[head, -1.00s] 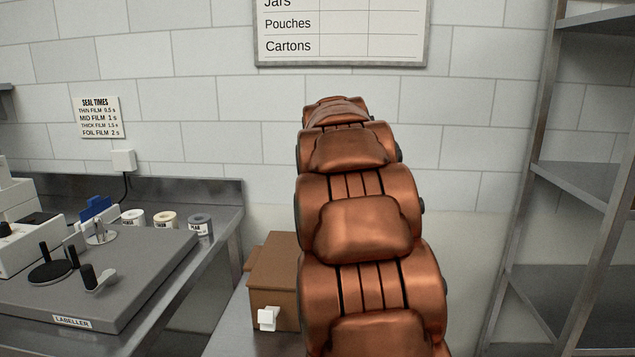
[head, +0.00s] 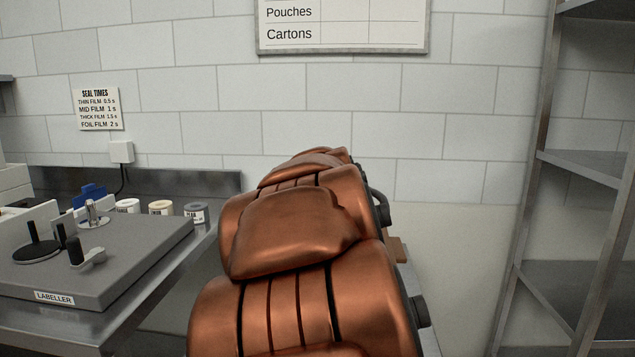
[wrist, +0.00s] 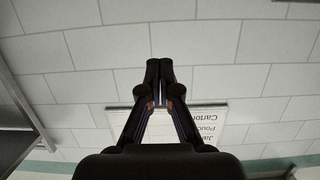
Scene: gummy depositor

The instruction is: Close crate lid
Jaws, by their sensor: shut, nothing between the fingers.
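A small part of the brown crate (head: 397,249) shows at the right edge of my copper arm in the head view. My arm hides the rest of it, so I cannot tell how its lid stands. My gripper (wrist: 160,64) shows in the wrist view with its fingertips together and nothing between them. It faces the tiled wall, and the crate is not in that view. The head view does not show the gripper, only my arm links.
A grey labeller (head: 95,255) stands on the steel bench at left, with several small tubs (head: 160,208) behind it. A steel shelf rack (head: 580,165) stands at right. A wall chart (head: 342,25) hangs above. Bare wall lies between arm and rack.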

